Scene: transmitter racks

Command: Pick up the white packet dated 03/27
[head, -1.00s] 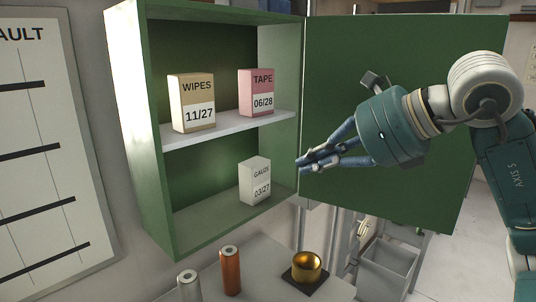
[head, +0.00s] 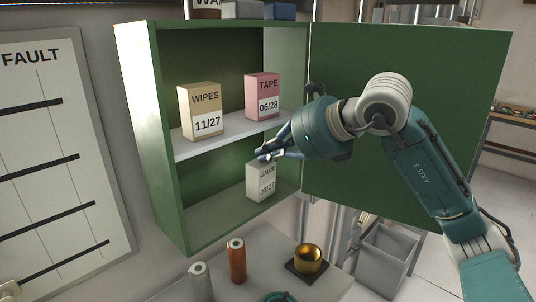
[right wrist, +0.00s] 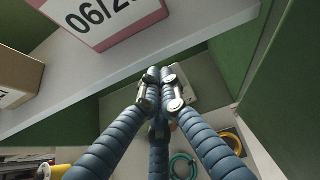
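The white packet (head: 260,183) labelled 03/27 stands upright on the cabinet's lower level, near its right side. My right gripper (head: 265,153) reaches in from the right, its fingertips just in front of the packet's top and partly covering it. In the right wrist view the fingers (right wrist: 160,78) converge with their tips together and nothing seen between them. A pale surface, likely the packet (right wrist: 200,88), shows partly hidden behind them. I cannot tell whether they touch it. My left gripper is not in view.
The middle shelf (head: 222,136) holds a tan WIPES box (head: 200,111) and a pink TAPE box (head: 263,97), above the gripper. The green door (head: 430,90) stands open at right.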

